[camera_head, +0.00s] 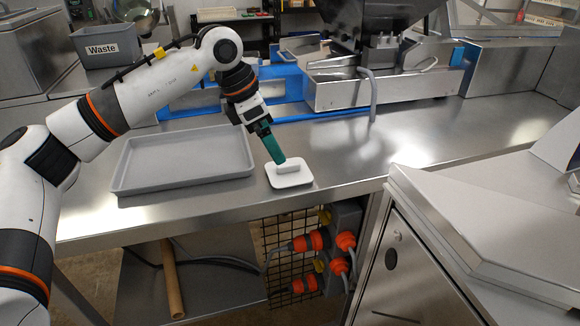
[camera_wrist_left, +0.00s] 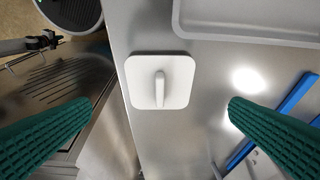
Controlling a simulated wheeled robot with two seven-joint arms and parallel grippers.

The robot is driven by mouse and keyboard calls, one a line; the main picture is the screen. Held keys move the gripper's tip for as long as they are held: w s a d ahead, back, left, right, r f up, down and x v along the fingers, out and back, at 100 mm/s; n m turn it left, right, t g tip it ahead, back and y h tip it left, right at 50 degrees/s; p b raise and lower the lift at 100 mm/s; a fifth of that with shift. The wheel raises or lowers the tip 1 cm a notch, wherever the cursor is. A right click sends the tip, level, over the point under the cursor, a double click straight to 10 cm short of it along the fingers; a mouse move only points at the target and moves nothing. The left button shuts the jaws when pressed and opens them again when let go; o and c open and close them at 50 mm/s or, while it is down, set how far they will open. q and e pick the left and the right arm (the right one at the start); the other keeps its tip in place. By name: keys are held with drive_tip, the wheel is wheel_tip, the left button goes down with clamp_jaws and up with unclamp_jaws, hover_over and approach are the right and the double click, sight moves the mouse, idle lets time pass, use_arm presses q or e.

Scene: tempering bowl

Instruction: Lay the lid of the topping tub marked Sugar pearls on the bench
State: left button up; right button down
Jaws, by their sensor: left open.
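A white square lid (camera_head: 291,179) with rounded corners and a raised bar handle lies flat on the steel bench (camera_head: 340,160), close to its front edge. It also shows in the left wrist view (camera_wrist_left: 180,72), with its handle between my two fingers. No tub and no Sugar pearls marking can be made out. My left gripper (camera_head: 279,160) points down just above the lid; it also shows in the left wrist view (camera_wrist_left: 160,103). Its green fingers are wide apart with nothing gripped. Whether a finger touches the lid cannot be told. My right gripper is not in view.
A grey tray (camera_head: 125,180) lies on the bench to the left of the lid. A steel machine (camera_head: 390,88) stands behind to the right. A grey Waste bin (camera_head: 105,50) is at the back left. The bench right of the lid is clear.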

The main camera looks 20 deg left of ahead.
sight(287, 165)
use_arm(q)
drive_tip(key=x, duration=0.2)
drive_tip(key=shift+w+f, duration=0.2)
drive_tip(key=shift+f, duration=0.05)
drive_tip(key=shift+d+p+x, duration=0.25)
drive_tip(key=shift+p+x, duration=0.5)
drive_tip(key=shift+x, duration=0.45)
drive_tip(key=shift+p+x, duration=0.3)
drive_tip(key=shift+x, duration=0.85)
drive_tip(key=shift+d+f, duration=0.15)
drive_tip(key=shift+f, duration=0.1)
drive_tip(key=shift+w+f, duration=0.1)
drive_tip(key=shift+f, duration=0.05)
drive_tip(key=c, duration=0.9)
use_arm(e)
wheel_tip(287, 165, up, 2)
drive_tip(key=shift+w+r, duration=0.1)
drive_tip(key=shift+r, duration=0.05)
